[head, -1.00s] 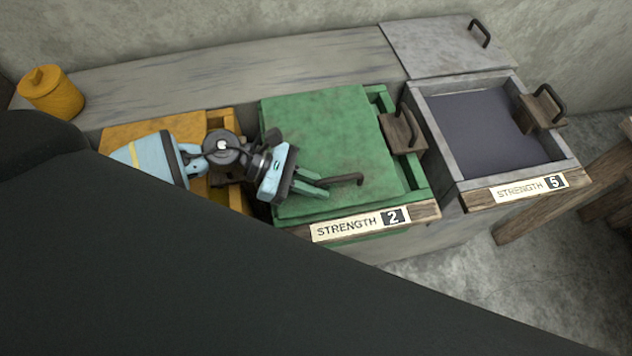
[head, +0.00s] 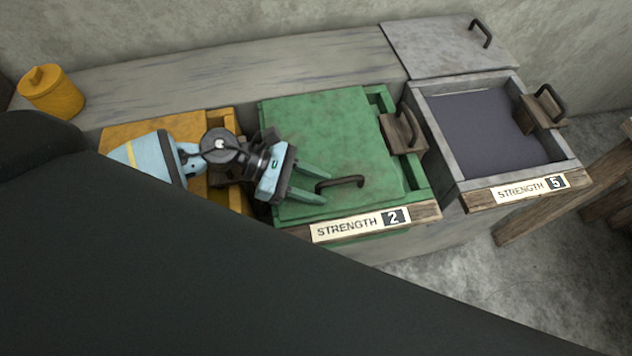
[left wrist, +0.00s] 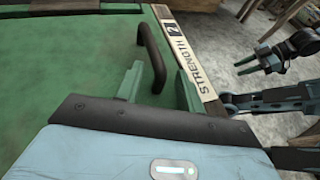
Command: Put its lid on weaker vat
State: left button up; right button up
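The green vat (head: 425,197) bears a "STRENGTH 2" label (head: 361,224); the grey vat (head: 447,150) to its right reads "STRENGTH 5". A green lid (head: 325,125) lies over the green vat's opening, with a strip of rim and recess showing along its right side. I cannot tell whether it is fully seated. My left gripper (head: 314,183) is open at the lid's dark handle (head: 341,182). Its fingers stand apart, with the handle (left wrist: 150,55) ahead of and between them in the left wrist view. My right gripper (left wrist: 250,55) looks open and empty, away from the vats.
The grey vat is uncovered and shows dark liquid; its grey lid (head: 440,45) lies behind it. Wooden pieces with handles (head: 403,132) sit on both vats' right rims. An orange vat (head: 150,130) and yellow jar (head: 52,92) are at left.

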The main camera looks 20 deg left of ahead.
pick_arm(q)
jog(key=b+v, duration=0.1)
jog(key=v, duration=0.5)
jog(key=shift+s+a, duration=0.1)
jog(key=shift+a+r, duration=0.4)
jog(key=shift+a, duration=0.1)
jog(key=shift+s, duration=0.1)
